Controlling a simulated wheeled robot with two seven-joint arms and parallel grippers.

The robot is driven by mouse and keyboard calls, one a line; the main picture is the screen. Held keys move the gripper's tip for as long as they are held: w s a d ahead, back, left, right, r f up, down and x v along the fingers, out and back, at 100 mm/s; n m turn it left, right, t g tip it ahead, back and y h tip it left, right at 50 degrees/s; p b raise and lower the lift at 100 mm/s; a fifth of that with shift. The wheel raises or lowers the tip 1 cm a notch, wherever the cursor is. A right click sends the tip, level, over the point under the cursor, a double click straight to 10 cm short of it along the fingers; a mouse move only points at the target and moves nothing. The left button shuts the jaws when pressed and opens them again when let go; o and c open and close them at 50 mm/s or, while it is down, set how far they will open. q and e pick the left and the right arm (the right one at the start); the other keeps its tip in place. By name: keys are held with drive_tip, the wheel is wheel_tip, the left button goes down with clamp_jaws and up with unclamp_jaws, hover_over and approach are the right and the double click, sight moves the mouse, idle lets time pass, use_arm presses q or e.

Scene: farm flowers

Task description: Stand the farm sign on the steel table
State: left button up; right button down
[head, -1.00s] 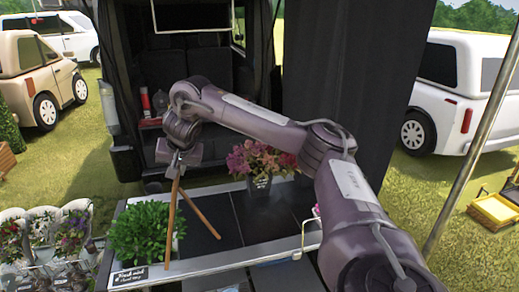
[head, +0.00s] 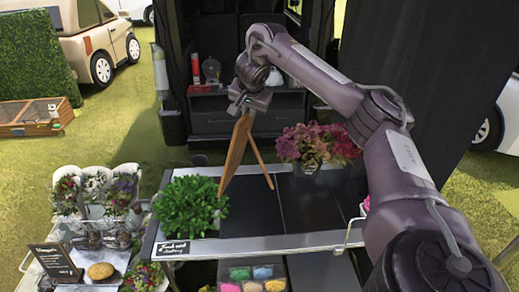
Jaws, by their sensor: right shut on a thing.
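My right gripper (head: 248,103) is shut on the top of the farm sign (head: 235,155), a brown wooden A-frame seen nearly edge-on with its legs spread. The sign hangs below the gripper, close to upright. In the picture its feet lie over the dark top of the steel table (head: 290,241), just right of a green leafy plant (head: 188,205). I cannot tell whether the feet touch the table. The sign's face is hidden from this side. My left gripper is not in view.
Pink and red flowers in a pot (head: 318,147) stand at the table's back right. A small black label (head: 171,248) is at the front left edge. Bare dark table top lies between plant and flowers. Flower bunches (head: 97,195) stand left of the table, and coloured tubs (head: 252,280) in front.

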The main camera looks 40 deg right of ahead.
drive_tip(key=shift+a+f, duration=0.1)
drive_tip(key=shift+f, duration=0.45)
wheel_tip(320, 180, down, 16)
drive_tip(key=b, duration=0.7)
drive_tip(key=shift+r, duration=0.15)
drive_tip(key=c, duration=1.5)
unclamp_jaws()
